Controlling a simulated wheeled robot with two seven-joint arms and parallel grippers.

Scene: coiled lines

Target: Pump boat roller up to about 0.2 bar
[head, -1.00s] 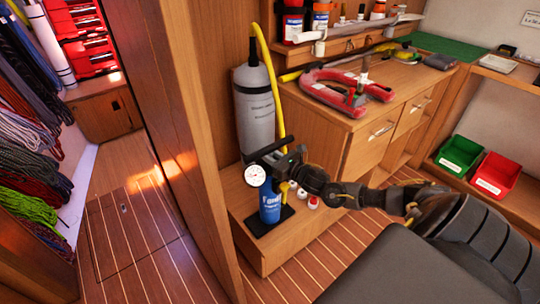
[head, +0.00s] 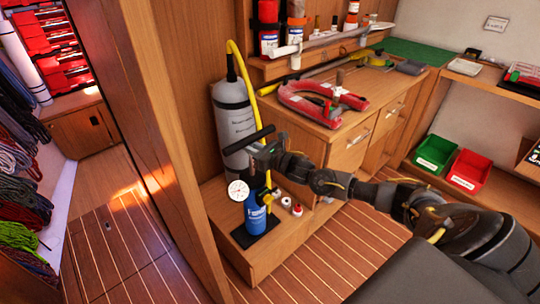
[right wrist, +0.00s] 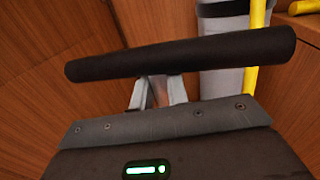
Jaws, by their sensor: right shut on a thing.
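The blue hand pump (head: 256,218) stands upright on a black base on a low wooden step. Its round white gauge (head: 238,190) faces me, but the reading is too small to make out. The black bar handle (head: 248,139) is raised well above the pump body. My right gripper (head: 262,150) is shut on the handle; the bar also spans the right wrist view (right wrist: 215,52), with the fingertips (right wrist: 158,86) at its middle. The grey cylinder (head: 234,112), apparently the boat roller, stands behind the pump with a yellow hose (head: 238,62) at its top. My left gripper is not in view.
Small red-and-white pots (head: 297,210) stand right of the pump. A wooden cabinet (head: 345,158) bears a red U-shaped thing (head: 318,105). Green (head: 433,155) and red bins (head: 468,170) sit at right. A wooden partition (head: 165,130) stands at left; the floor is clear.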

